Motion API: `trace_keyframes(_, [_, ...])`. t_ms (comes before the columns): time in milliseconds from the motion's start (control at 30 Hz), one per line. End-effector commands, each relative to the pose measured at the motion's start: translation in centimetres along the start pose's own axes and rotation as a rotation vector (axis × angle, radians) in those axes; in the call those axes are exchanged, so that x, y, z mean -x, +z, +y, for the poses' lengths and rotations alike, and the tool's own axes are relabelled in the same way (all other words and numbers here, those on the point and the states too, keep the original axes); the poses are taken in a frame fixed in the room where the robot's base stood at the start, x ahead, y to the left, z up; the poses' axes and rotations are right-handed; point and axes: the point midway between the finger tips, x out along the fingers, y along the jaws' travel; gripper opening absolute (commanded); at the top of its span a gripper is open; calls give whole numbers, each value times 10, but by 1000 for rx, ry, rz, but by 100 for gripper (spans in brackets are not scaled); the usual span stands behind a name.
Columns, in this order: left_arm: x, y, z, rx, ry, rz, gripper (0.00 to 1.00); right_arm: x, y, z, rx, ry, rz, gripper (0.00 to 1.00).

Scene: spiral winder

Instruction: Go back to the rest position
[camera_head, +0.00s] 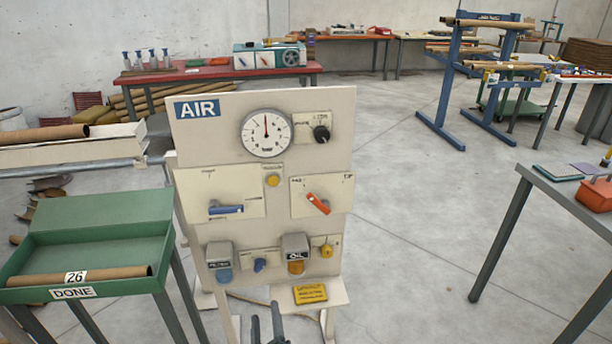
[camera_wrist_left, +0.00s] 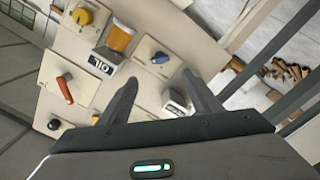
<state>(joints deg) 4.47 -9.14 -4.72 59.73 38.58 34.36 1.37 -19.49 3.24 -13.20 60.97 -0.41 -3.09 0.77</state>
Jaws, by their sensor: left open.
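My left gripper (camera_head: 266,325) shows at the bottom middle of the head view, low in front of the AIR panel (camera_head: 225,150). In the left wrist view its two dark fingers (camera_wrist_left: 160,95) are spread apart with nothing between them, and the panel lies beyond. The panel carries a round gauge (camera_head: 266,133), a black knob (camera_head: 321,133), a blue lever (camera_head: 226,209) and a red-orange lever (camera_head: 318,203). Below are a filter unit (camera_head: 221,262), a blue knob (camera_head: 260,265), an oil unit (camera_head: 296,254) and a yellow knob (camera_head: 327,250). My right gripper is not in view.
A green DONE tray (camera_head: 100,215) holding a cardboard tube (camera_head: 110,275) labelled 26 stands at the left. The floor between panel and table is clear. A blue rack (camera_head: 450,90) stands behind.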

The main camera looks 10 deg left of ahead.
Motion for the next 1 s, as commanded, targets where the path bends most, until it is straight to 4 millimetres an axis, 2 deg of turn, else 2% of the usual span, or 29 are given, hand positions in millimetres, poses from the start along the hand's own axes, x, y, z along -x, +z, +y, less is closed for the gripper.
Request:
trace_keyframes(167, [13, 13, -12, -48, 10, -53, 58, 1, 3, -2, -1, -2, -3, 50])
trace_keyframes(267, [33, 32, -26, -118, 26, -130, 58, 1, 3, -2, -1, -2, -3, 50])
trace_keyframes(367, [63, 57, -49, -214, 46, -240, 58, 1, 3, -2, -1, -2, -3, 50])
trace_keyframes(500, [121, 95, -92, -377, 73, -430, 58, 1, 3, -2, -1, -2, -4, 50])
trace_keyframes(567, [149, 109, -114, -449, 82, -514, 58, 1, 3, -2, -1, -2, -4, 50])
trace_keyframes(700, [218, 134, -164, -609, 98, -704, 58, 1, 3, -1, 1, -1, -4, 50])
trace_keyframes(900, [305, 147, -226, -796, 108, -924, 58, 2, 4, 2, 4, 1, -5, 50])
trace_keyframes(1000, [332, 148, -246, -856, 111, -991, 58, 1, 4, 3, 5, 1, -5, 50])
